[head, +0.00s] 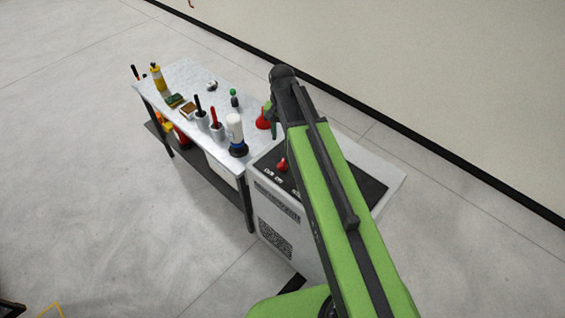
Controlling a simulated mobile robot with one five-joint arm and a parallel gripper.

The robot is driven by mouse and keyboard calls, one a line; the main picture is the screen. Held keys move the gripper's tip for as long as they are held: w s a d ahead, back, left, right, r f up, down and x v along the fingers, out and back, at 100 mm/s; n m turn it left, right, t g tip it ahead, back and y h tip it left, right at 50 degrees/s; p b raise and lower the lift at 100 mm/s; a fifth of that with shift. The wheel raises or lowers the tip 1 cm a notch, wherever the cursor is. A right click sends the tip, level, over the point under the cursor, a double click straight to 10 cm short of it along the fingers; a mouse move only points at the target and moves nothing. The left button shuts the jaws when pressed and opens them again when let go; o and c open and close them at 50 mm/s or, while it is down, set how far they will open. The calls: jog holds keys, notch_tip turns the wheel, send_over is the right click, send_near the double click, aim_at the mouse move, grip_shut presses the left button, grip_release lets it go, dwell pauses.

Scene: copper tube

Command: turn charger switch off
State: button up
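A pale grey cabinet with a dark top panel, seemingly the charger (282,236), stands right of the table in the head view. A red knob (283,165), perhaps the switch, sits on the panel near its left edge, with small white labels beside it. My green arm crosses in front of the cabinet and hides much of the panel. My gripper (273,122) is at the far end of the arm, above and beyond the red knob and apart from it. Its fingers are small and partly hidden, so I cannot tell whether they are open.
A table (180,76) on the left holds several bottles, cups and tools. A white bottle with a blue base (235,133) and a red funnel-like item (263,120) stand close to my gripper. A wall (430,90) runs behind.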

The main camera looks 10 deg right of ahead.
aim_at(282, 162)
notch_tip(282, 162, down, 15)
jog(key=b, duration=1.3)
jog(key=shift+s+r, duration=0.1)
jog(key=shift+s, duration=0.05)
jog(key=shift+r, duration=0.15)
grip_shut()
